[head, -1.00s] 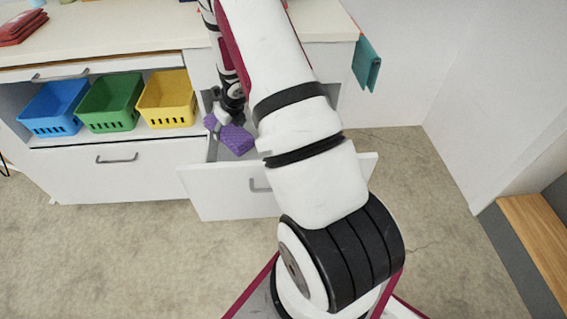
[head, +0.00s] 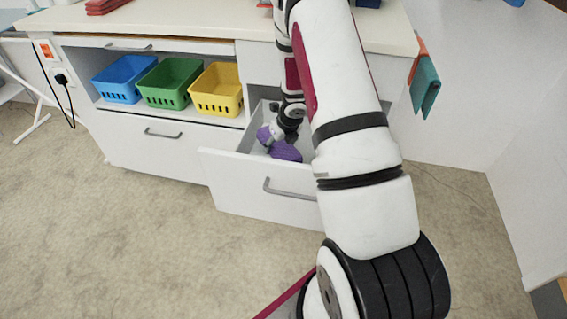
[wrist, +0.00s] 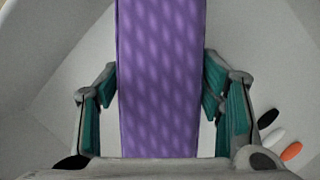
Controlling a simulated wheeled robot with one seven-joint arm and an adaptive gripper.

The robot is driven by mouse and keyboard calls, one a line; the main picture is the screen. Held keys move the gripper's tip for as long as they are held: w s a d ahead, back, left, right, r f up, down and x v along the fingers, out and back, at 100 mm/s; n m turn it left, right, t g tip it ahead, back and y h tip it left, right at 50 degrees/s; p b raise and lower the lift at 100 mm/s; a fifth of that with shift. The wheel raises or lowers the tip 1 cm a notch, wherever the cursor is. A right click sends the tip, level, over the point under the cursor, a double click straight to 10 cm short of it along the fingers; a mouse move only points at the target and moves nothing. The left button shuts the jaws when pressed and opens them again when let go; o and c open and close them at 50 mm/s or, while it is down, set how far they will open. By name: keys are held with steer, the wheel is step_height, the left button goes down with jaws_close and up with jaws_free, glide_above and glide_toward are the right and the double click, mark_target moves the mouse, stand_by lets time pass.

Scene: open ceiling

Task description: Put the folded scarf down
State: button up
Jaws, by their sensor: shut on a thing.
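The folded scarf (head: 287,151) is purple and shows on both sides of my gripper (head: 278,132), over or inside the open white drawer (head: 255,186) in the head view. In the wrist view the scarf (wrist: 160,100) is a long upright strip between the two green-padded fingers of my gripper (wrist: 160,82), which is shut on it. The drawer's pale floor and walls surround it there. I cannot tell whether the scarf touches the drawer floor.
Small black, white and orange items (wrist: 291,151) lie to the right in the wrist view. Blue (head: 123,80), green (head: 168,84) and yellow (head: 216,90) baskets stand on the shelf left of the drawer. A teal cloth (head: 425,85) hangs at the counter's right end.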

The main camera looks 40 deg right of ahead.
steer(key=shift+f+b, duration=1.4)
steer(key=shift+f, duration=1.35)
steer(key=shift+f, duration=0.1)
steer(key=o, duration=1.2)
